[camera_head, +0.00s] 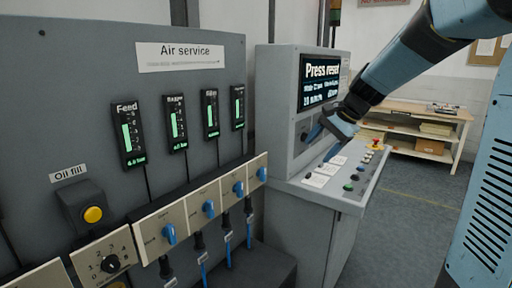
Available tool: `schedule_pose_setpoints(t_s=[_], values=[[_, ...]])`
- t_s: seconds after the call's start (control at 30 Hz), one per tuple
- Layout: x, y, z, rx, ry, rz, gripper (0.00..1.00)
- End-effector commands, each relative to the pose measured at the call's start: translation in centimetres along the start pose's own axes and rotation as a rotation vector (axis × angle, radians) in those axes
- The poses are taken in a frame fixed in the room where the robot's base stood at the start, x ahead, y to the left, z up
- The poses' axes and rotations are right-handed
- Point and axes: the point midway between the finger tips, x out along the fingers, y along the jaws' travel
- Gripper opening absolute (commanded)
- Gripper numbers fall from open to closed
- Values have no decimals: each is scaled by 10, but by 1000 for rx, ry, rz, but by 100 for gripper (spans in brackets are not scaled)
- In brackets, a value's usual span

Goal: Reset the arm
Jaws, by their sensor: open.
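My arm (405,70), light blue with black joints, reaches in from the upper right. My gripper (326,136) is at its end, over the control console (318,190) and in front of the console's upright face. Its jaws are open, with one blue finger toward the console face and one pointing down toward the desk. I see nothing held between them. I cannot tell whether a finger touches the console.
A grey "Air service" panel (75,60) with gauges and blue valve knobs (208,209) fills the left. The console has a "Press reset" screen (320,82) and several buttons (355,177). A wooden workbench (425,113) stands behind. Floor (415,210) at right is clear.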

Motion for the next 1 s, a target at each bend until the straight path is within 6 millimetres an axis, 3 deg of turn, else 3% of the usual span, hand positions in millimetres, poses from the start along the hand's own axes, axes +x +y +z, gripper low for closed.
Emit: schedule_pose_setpoints(t_s=[0.2, 0.5, 0.8, 1.0], values=[[-25, 37, 47, -208, 103, 87, 68], [-54, 96, 97, -481, 228, 197, 68], [-75, 160, 133, -743, 335, 294, 68], [-81, 191, 145, -865, 382, 338, 68]])
